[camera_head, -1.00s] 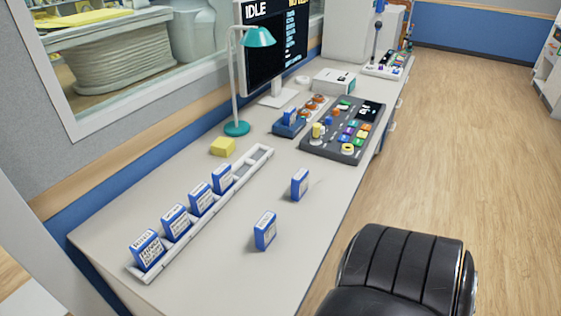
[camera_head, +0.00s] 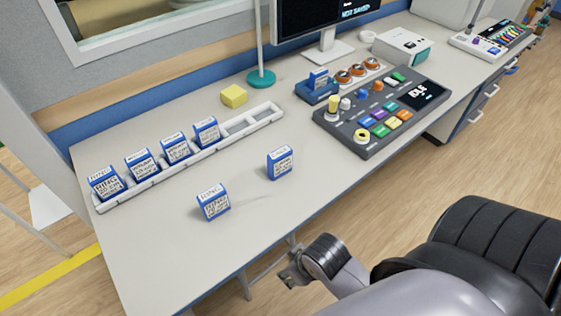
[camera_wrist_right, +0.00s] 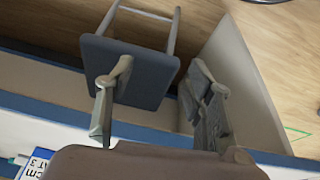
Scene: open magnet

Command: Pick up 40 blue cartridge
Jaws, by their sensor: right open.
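Several blue cartridges with white labels stand in a white rack (camera_head: 190,158) along the desk; one is the nearest-left cartridge (camera_head: 104,183). Two loose ones stand on the desk: the front cartridge (camera_head: 213,202) and the right cartridge (camera_head: 280,162). Another cartridge (camera_head: 318,79) sits in a blue holder (camera_head: 312,93). The labels are too small to tell which is 40. My right gripper (camera_head: 290,272) is beyond the desk's front edge, apart from every cartridge. In the right wrist view it is open and empty (camera_wrist_right: 158,115), with part of a labelled cartridge (camera_wrist_right: 35,163) at lower left. My left gripper is out of view.
A dark control panel (camera_head: 382,112) with coloured buttons lies right of the rack. A yellow block (camera_head: 234,96), a teal lamp base (camera_head: 262,78) and a monitor (camera_head: 325,20) stand behind. The desk's front left is clear.

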